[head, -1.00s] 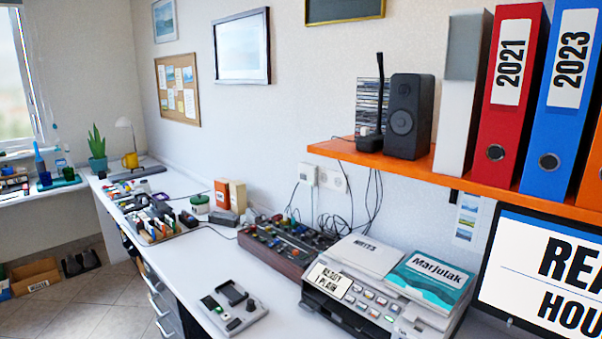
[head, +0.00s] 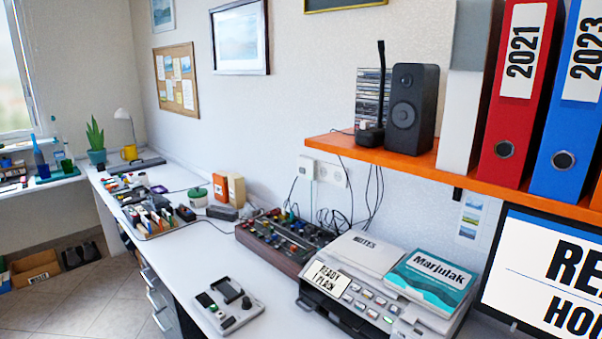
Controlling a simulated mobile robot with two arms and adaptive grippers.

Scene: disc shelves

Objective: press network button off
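Neither of my grippers is in view. No button labelled as network can be made out. A small black device with a tall upright antenna (head: 371,132) stands on the orange shelf, left of a black speaker (head: 412,108). A white wall outlet (head: 326,171) with plugs and black cables sits under the shelf. A grey device with a dark screen and small controls (head: 229,304) lies on the desk. A printer (head: 352,294) with several buttons and a small display stands right of it. A control box with many knobs (head: 283,241) stands behind them.
The orange shelf (head: 490,183) carries upright binders at right. A monitor (head: 545,275) stands below it. The white desk (head: 190,262) has bare room left of the grey device; a tray of small items (head: 158,222) lies farther back. Tiled floor (head: 85,295) is open at lower left.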

